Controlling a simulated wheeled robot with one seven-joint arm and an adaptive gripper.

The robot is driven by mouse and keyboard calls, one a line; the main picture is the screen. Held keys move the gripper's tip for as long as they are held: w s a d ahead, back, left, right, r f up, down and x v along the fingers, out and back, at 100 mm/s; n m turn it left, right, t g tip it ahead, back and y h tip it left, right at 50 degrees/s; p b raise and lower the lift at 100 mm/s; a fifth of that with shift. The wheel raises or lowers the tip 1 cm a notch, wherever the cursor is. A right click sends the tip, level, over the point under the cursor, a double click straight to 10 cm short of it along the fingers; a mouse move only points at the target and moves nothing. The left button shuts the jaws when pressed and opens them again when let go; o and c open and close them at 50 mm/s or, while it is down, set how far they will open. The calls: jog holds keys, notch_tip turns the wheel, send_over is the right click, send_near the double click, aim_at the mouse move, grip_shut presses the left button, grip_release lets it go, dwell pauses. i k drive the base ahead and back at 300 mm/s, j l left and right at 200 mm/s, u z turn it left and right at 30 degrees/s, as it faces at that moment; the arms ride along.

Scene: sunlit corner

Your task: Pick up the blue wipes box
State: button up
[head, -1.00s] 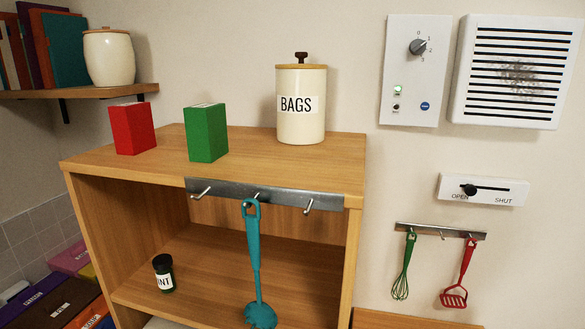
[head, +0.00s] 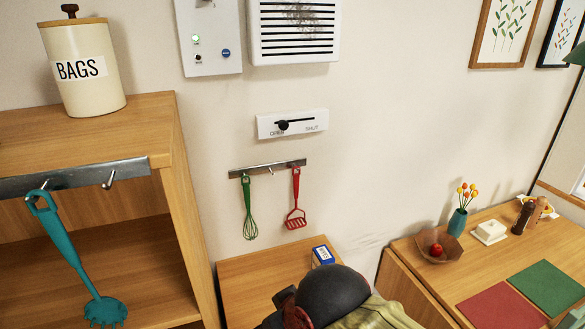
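A small blue and white box (head: 323,256) stands on a low wooden surface (head: 255,275) below the hanging utensils in the head view. It is the only blue box that I see. Its label is too small to read, so I cannot tell for sure that it is the wipes box. A dark rounded object (head: 335,292) in front covers its lower part. My gripper is not clearly in view.
The dark object, with dark red and olive parts beside it, fills the bottom middle. A wooden shelf unit (head: 185,215) stands left, with a teal utensil (head: 68,250) hanging from it. A table at right holds a bowl (head: 440,247) and mats.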

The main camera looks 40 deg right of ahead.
aim_at(321, 255)
jog(key=l+z, duration=0.1)
jog(key=z, duration=0.9)
jog(key=j+z, duration=0.1)
jog(key=k+j+z, duration=0.15)
jog(key=j, duration=0.2)
